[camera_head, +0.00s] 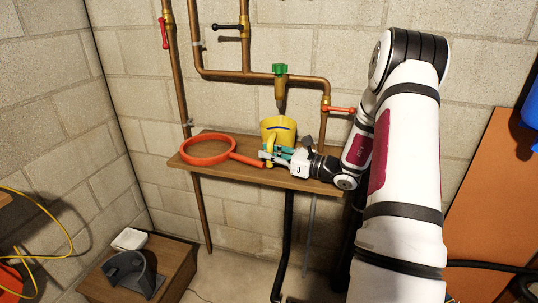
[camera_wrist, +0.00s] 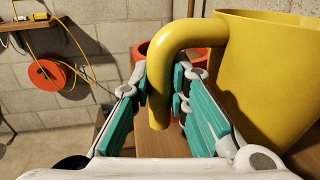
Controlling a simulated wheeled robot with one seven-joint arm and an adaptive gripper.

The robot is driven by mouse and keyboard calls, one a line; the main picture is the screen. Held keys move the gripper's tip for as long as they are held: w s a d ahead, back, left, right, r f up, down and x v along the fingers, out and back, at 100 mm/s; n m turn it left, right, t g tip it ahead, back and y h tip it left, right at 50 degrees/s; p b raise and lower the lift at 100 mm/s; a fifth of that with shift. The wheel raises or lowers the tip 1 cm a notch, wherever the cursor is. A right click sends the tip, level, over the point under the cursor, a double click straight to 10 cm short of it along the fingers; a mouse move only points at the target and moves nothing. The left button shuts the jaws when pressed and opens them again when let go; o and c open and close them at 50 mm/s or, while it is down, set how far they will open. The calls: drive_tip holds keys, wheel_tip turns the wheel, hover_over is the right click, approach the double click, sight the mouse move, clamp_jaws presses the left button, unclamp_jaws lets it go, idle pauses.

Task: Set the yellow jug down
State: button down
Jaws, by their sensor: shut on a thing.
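The yellow jug (camera_head: 278,130) is at the wooden wall shelf (camera_head: 230,166), below the tap with the green handle (camera_head: 279,70). It looks upright; its base is partly hidden by my gripper, so I cannot tell whether it touches the shelf. My gripper (camera_head: 271,154) is at the jug's front side. In the wrist view the gripper's teal-padded fingers (camera_wrist: 160,103) are shut on the jug's curved handle (camera_wrist: 186,38), with the jug body (camera_wrist: 268,75) to the right.
An orange ring-shaped tool with a handle (camera_head: 208,150) lies on the shelf's left part. Copper pipes (camera_head: 200,70) with red-levered valves run along the wall behind. A wooden box (camera_head: 175,265) with a grey holder stands on the floor at lower left.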

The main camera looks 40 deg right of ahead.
drive_tip(key=c, duration=1.5)
unclamp_jaws()
drive_tip(key=shift+f, duration=0.1)
drive_tip(key=shift+c, duration=0.2)
